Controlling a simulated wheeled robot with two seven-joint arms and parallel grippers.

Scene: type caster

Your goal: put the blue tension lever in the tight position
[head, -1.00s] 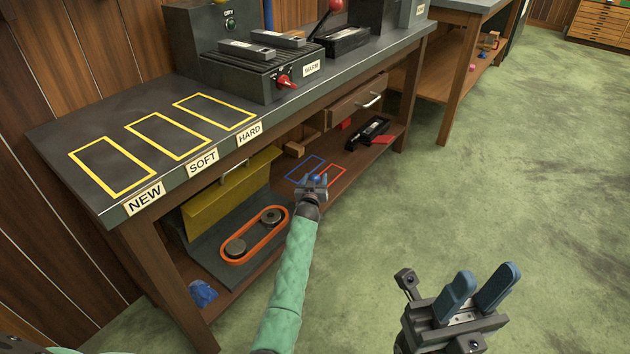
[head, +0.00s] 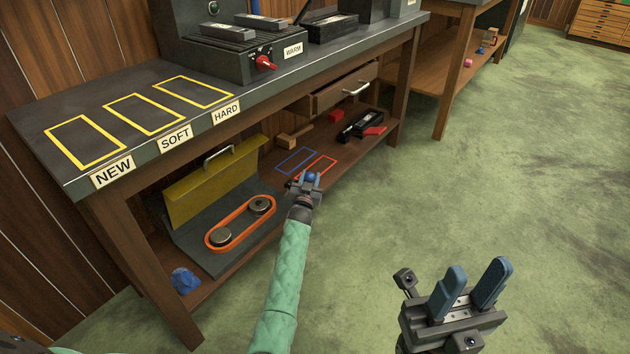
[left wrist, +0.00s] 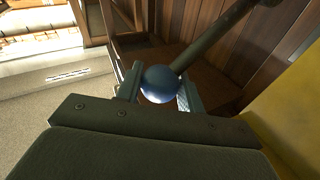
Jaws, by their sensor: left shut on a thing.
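The blue tension lever shows as a shiny blue ball knob (left wrist: 160,84) on a dark rod that runs to the upper right in the left wrist view. The knob also shows small in the head view (head: 312,177). My left gripper (left wrist: 157,90) has its fingers on either side of the knob, shut on it. In the head view my left gripper (head: 304,182) is beside the lower shelf, just in front of the blue and red outlines. The rod's lower end is hidden there. My right gripper (head: 468,290) is open and empty over the green floor.
A blue outline (head: 281,164) and a red outline (head: 330,161) mark the lower shelf. An orange belt (head: 212,238) around two pulleys lies beside a raised yellow cover (head: 190,190). Bench legs and the tabletop edge bound the shelf. The floor at right is clear.

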